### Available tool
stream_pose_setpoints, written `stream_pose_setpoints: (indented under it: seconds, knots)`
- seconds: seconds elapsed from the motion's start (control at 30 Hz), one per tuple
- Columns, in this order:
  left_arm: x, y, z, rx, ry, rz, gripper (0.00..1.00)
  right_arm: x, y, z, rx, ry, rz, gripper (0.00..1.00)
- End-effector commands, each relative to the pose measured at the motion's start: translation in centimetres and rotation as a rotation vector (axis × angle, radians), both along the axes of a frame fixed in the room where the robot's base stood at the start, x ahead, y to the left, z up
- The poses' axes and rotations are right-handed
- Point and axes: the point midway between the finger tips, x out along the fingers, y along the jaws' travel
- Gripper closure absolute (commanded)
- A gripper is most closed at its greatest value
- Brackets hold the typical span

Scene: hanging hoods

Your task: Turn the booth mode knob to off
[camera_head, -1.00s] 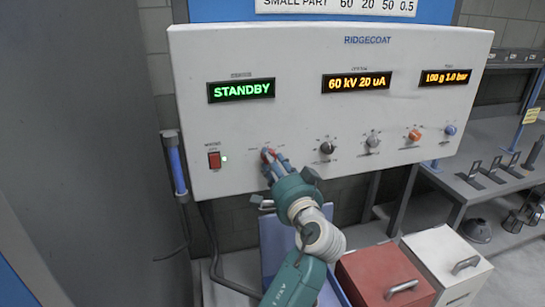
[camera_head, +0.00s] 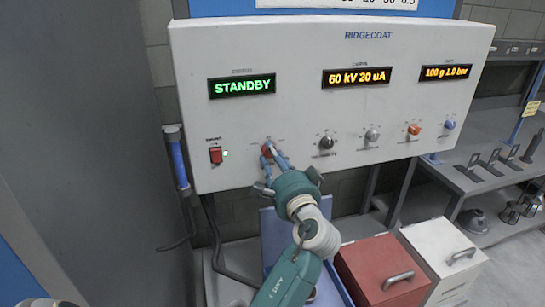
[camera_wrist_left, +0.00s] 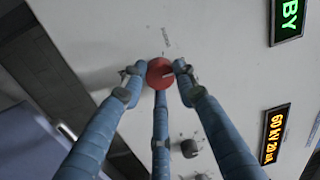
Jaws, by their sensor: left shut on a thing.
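The red mode knob (camera_head: 267,150) sits low on the left half of the white control panel (camera_head: 320,105). My left gripper (camera_head: 271,152) reaches up to it from below, with its blue fingers around it. The small labels around the knob are too blurred to read. The green display (camera_head: 242,86) above reads STANDBY. My right gripper is not in view.
Black (camera_head: 326,142), grey (camera_head: 372,135), orange (camera_head: 414,129) and blue (camera_head: 450,125) knobs are to the right. A red box (camera_head: 375,262) and a white box (camera_head: 440,250) stand below.

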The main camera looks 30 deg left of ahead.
Motion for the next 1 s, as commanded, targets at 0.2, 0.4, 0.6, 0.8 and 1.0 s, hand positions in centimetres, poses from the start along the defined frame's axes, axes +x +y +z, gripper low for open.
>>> stream_pose_setpoints:
  seconds: [0.2,0.4,0.6,0.8,1.0]
  knots:
    - [0.1,-0.1,0.7,0.008,-0.012,-0.006,0.51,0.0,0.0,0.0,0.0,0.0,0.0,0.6]
    - [0.1,-0.1,0.4,0.004,-0.007,-0.004,0.51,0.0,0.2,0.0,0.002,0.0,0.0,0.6]
    - [-0.8,-1.3,0.1,0.003,-0.005,-0.006,0.51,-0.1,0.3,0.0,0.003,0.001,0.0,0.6]
    - [-2.9,-4.0,-0.1,0.002,-0.006,-0.006,0.51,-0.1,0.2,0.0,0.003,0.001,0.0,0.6]
    - [-4.2,-5.7,-0.1,0.005,-0.006,-0.006,0.51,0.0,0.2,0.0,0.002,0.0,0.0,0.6]
